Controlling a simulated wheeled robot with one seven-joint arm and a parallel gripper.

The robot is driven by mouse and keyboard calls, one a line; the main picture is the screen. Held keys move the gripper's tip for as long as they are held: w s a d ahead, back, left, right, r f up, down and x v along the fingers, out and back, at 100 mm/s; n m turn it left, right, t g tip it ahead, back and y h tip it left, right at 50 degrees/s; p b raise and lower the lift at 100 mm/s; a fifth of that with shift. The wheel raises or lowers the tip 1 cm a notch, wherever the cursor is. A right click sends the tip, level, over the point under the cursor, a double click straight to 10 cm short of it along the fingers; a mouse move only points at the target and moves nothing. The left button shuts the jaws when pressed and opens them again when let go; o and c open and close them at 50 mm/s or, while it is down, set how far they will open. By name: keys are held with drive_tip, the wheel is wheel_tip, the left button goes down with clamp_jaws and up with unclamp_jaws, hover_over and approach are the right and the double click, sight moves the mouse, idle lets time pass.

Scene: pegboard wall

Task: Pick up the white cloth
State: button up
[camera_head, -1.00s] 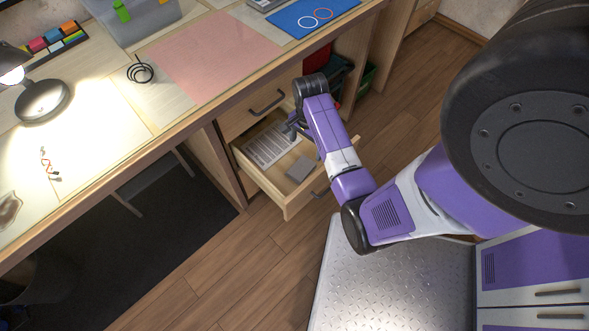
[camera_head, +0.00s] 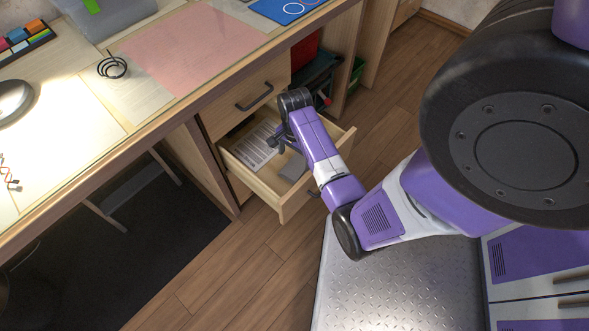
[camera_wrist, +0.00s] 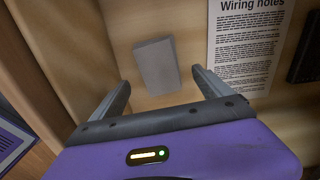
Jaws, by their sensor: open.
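No thing in view is plainly a white cloth. A flat grey rectangular item (camera_wrist: 157,66) lies in the open drawer (camera_head: 272,194), and I cannot tell whether it is fabric. It also shows in the head view (camera_head: 293,168). A white printed sheet headed "Wiring notes" (camera_wrist: 247,45) lies beside it and is also in the head view (camera_head: 256,147). My gripper (camera_wrist: 162,82) is open and empty above the drawer, its two fingers apart with the grey item between and beyond them. In the head view, my gripper (camera_head: 277,141) is over the drawer, partly hidden by my wrist.
A dark object (camera_wrist: 304,58) lies in the drawer at the right of the wrist view. The drawer's wooden walls surround these items. The desk (camera_head: 155,110) with a pink mat (camera_head: 188,46) stands above and left. Green and red bins (camera_head: 318,75) stand beyond the drawer.

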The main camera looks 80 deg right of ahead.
sight(296, 166)
wheel_tip(296, 166, down, 5)
drive_tip(key=shift+s+d+f+b, duration=0.1)
drive_tip(key=shift+d+b, duration=0.05)
drive_tip(key=shift+b, duration=0.95)
drive_tip(key=shift+c, duration=0.4)
drive_tip(key=c, duration=1.4)
drive_tip(key=shift+o, duration=0.2)
wheel_tip(296, 166, up, 10)
drive_tip(key=p, duration=0.3)
drive_tip(key=shift+p, duration=0.4)
